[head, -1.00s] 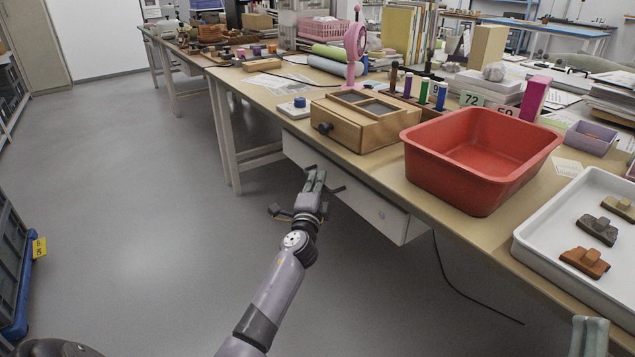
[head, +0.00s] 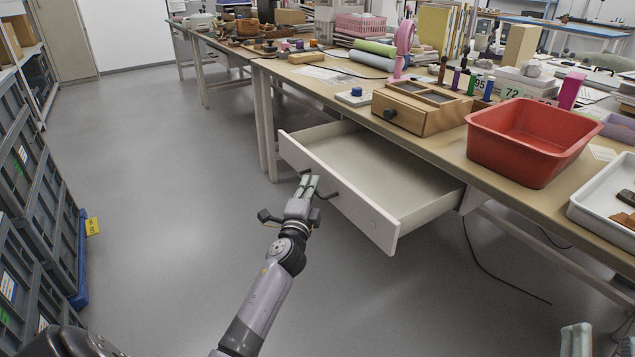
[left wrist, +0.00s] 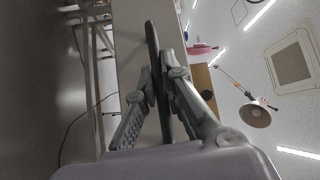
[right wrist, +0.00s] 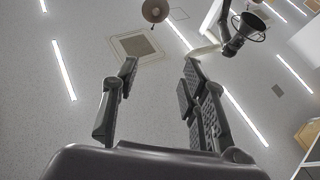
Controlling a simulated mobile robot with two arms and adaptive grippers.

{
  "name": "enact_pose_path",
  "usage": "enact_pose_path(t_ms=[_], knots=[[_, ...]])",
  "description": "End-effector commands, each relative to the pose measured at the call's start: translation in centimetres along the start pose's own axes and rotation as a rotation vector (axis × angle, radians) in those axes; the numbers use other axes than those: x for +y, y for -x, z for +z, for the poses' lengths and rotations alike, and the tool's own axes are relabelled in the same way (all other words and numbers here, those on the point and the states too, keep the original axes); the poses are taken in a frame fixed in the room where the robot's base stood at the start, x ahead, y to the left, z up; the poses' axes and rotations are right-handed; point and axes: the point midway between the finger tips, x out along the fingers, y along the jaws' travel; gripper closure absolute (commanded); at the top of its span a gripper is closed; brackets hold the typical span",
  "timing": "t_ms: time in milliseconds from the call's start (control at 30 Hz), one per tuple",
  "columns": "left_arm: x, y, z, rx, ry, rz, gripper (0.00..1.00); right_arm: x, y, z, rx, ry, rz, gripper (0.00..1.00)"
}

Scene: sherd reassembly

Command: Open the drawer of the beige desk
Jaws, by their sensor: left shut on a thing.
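The beige desk (head: 440,152) has a white drawer (head: 358,208) under its top. The drawer stands well out from the desk, and its pale inside looks empty. My left gripper (head: 308,184) is shut on the dark bar handle (head: 331,193) at the drawer front. In the left wrist view the handle (left wrist: 153,62) runs between the two fingers. My right gripper (right wrist: 158,78) is open and empty, pointing at the ceiling in its wrist view; only its tips show at the head view's lower right.
On the desk stand a wooden box (head: 425,108), a red tub (head: 530,140) and a white tray (head: 605,212). Blue-grey crates (head: 45,190) line the left side. Grey floor (head: 180,200) is clear between. A black cable (head: 490,265) hangs to the floor.

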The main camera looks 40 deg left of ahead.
Motion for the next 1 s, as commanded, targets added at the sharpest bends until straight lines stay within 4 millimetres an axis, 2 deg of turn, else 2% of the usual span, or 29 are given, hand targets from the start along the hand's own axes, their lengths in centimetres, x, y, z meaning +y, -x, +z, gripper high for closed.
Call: enact_pose_path(t_ms=[300, 500, 800, 833, 1000], knots=[[-0.7, 2.5, 2.4, 0.001, 0.003, 0.003, 1.00, 0.6, 0.7, 4.2, -0.244, 0.009, 0.013, 0.60], [-0.8, 3.0, 2.8, 0.001, 0.004, 0.002, 1.00, 0.7, 1.0, 5.0, -0.287, 0.010, 0.015, 0.60], [-0.7, 3.0, 2.8, 0.002, 0.004, 0.002, 1.00, 0.7, 1.0, 5.0, -0.288, 0.010, 0.015, 0.60], [-0.7, 3.0, 2.8, 0.002, 0.004, 0.002, 0.90, 0.7, 1.0, 5.0, -0.288, 0.010, 0.015, 0.60], [-0.8, 2.9, 2.8, 0.001, 0.003, 0.001, 0.79, 0.7, 1.0, 5.0, -0.287, 0.009, 0.015, 0.60]])
